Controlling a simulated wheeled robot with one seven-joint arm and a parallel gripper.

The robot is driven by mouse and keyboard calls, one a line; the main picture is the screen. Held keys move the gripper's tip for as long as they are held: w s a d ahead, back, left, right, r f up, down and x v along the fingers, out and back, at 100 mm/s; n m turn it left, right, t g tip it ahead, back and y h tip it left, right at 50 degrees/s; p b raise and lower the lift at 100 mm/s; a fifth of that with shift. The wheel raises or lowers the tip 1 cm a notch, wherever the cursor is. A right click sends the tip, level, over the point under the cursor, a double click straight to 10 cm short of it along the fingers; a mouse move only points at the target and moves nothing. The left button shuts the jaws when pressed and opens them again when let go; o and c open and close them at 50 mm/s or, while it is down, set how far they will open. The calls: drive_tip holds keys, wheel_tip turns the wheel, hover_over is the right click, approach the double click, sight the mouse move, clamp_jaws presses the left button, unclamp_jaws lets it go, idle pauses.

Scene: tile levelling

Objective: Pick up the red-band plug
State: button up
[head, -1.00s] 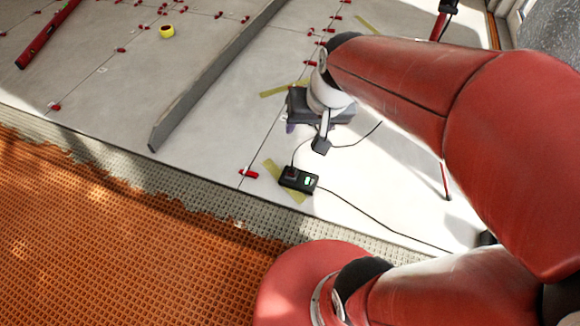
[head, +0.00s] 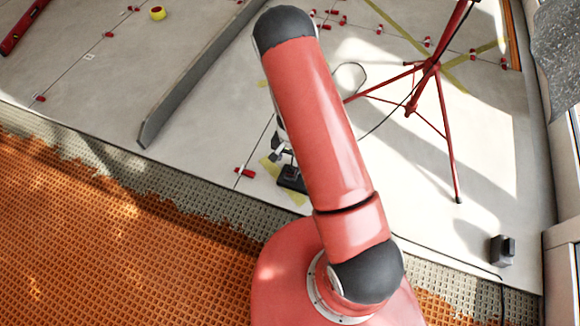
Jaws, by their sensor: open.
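The red-band plug cannot be made out; my arm covers much of the area around the black box. The black box (head: 290,181) lies on yellow tape on the pale tiles, its right part hidden behind my arm. My gripper (head: 284,160) is just above the box's left end, pointing down, partly covered by my forearm. It is open; I cannot tell whether anything is between its fingers.
A red tripod (head: 430,75) stands at the upper right. A black block (head: 502,250) with a cable is at the right edge of the tiles. A long grey straightedge (head: 195,80) lies to the left. Red clips (head: 245,171) line the joints. An orange mat (head: 100,240) covers the front left.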

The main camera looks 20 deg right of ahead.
drive_tip(key=f, duration=0.6)
drive_tip(key=f+b, duration=0.1)
drive_tip(key=f, duration=0.2)
drive_tip(key=shift+w+d, duration=0.3)
drive_tip(key=shift+d, duration=0.1)
drive_tip(key=shift+c, duration=0.3)
clamp_jaws()
drive_tip(key=shift+r, duration=0.1)
wheel_tip(320, 180, up, 19)
drive_tip(key=p, duration=0.3)
wheel_tip(320, 180, up, 7)
drive_tip(key=p, duration=0.5)
hover_over(291, 169)
